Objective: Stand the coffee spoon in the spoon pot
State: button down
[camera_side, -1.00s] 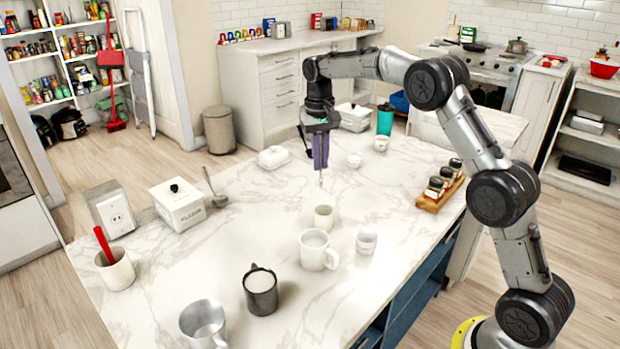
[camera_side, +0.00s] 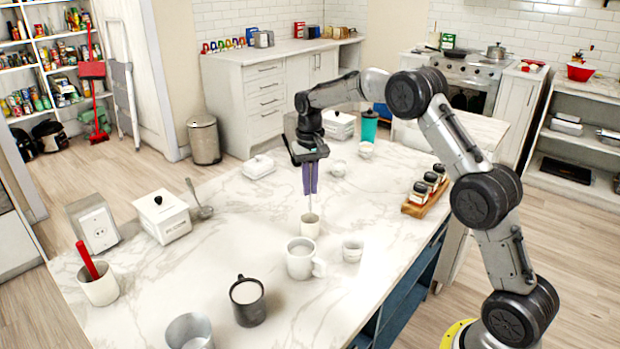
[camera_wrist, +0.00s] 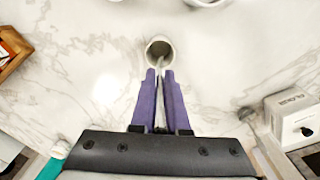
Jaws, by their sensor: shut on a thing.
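A small cream cup, which I take to be the spoon pot (camera_side: 310,231), stands upright on the marble counter. It also shows in the wrist view (camera_wrist: 171,46). My gripper (camera_side: 310,192) is above the pot with its purple fingers pointing down, shut on the thin coffee spoon (camera_side: 309,205). The spoon hangs about upright, and its lower end reaches into the pot's mouth. In the wrist view, the spoon (camera_wrist: 160,62) runs from between the fingertips (camera_wrist: 160,73) into the opening. Whether it touches the pot's bottom is hidden.
A white mug (camera_side: 300,260) and a small cup (camera_side: 352,251) stand close in front of the pot. A dark mug (camera_side: 248,306), a metal pitcher (camera_side: 188,332) and a spice rack (camera_side: 425,198) stand farther off.

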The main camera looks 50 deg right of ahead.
aim_at(310, 199)
jog(key=shift+f, duration=3.1)
jog(key=c, duration=0.8)
grip_release()
jog(key=shift+c, duration=0.2)
notch_tip(310, 199, up, 14)
jog(key=shift+f, duration=0.1)
